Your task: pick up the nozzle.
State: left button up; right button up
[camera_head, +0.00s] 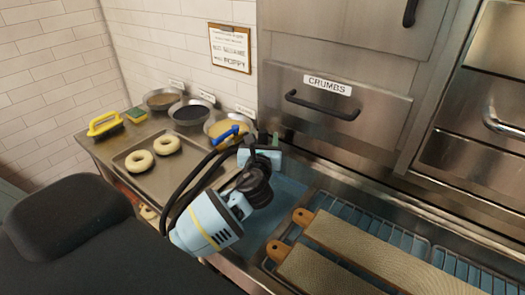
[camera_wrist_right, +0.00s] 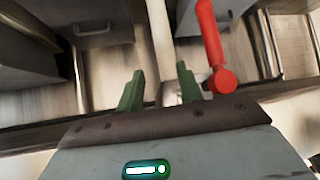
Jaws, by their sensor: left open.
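The nozzle is not clearly seen in that view.
A tray (camera_head: 190,184) holds two bagels. Two boards (camera_head: 380,262) lie on a rack at right, below the crumbs drawer (camera_head: 338,103). A red handle-like part (camera_wrist_right: 211,45) is beside my right fingers.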

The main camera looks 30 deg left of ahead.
pick_arm(q)
grip_shut()
dwell(0.3)
jog(key=shift+r, duration=0.15)
jog(key=shift+r, duration=5.95)
